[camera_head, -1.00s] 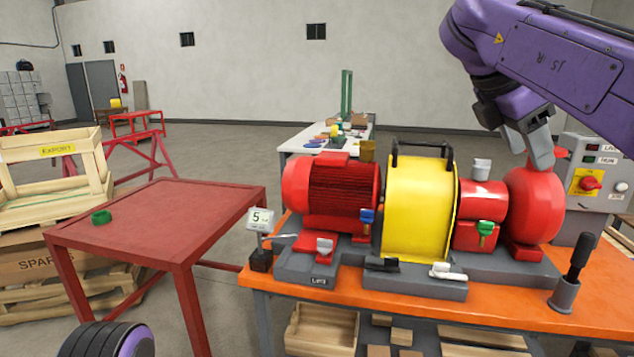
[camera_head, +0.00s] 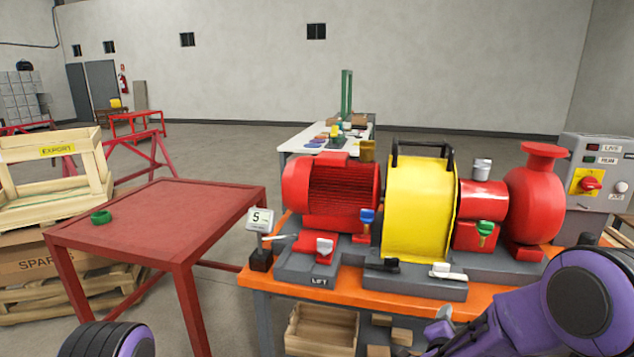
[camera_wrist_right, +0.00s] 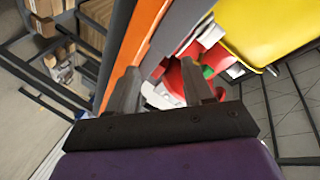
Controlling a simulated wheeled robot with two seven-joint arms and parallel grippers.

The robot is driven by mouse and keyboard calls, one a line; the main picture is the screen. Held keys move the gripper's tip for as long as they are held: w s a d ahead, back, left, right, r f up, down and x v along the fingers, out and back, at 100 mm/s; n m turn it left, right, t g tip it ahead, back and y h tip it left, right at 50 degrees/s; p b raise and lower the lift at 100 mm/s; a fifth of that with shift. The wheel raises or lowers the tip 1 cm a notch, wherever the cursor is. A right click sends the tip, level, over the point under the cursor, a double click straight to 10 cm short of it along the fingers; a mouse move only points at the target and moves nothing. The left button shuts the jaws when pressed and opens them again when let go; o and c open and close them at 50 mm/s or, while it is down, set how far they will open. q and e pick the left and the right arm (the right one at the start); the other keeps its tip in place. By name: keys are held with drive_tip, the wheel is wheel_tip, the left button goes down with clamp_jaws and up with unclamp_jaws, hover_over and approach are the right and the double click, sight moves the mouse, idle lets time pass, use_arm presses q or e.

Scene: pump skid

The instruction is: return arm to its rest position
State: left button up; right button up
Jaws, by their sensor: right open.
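My right arm is purple and comes in at the lower right of the head view. Its gripper (camera_head: 440,328) is low in front of the orange bench, only partly visible there. In the right wrist view the two grey fingers of the right gripper (camera_wrist_right: 160,90) stand apart with nothing between them. The bench's orange edge (camera_wrist_right: 130,50) and the yellow guard (camera_wrist_right: 265,30) show beyond the fingers. Of my left arm only a dark, purple-trimmed rounded part shows at the bottom left of the head view; its gripper is out of view.
The orange bench (camera_head: 375,301) carries a red motor (camera_head: 330,195), yellow guard (camera_head: 415,210) and red pump (camera_head: 535,205). A grey control box (camera_head: 600,180) stands at the right. Wooden crates (camera_head: 50,180) stand further left.

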drive_tip(key=s+a+f+n+g+y, duration=0.2)
drive_tip(key=s+f+n+g+y, duration=0.3)
drive_tip(key=s+f, duration=0.95)
drive_tip(key=s+f+n+g, duration=0.1)
drive_tip(key=s+f, duration=0.2)
drive_tip(key=s, duration=0.5)
drive_tip(key=s+d+f+n+g, duration=0.1)
drive_tip(key=s+f+g, duration=0.1)
drive_tip(key=s+f, duration=0.2)
drive_tip(key=s+f+n+g, duration=0.1)
drive_tip(key=s+f+g, duration=0.1)
drive_tip(key=s, duration=0.9)
drive_tip(key=shift+s+d+f+n, duration=0.25)
drive_tip(key=shift+s+f+n, duration=0.15)
drive_tip(key=shift+f, duration=0.5)
drive_tip(key=shift+w, duration=0.15)
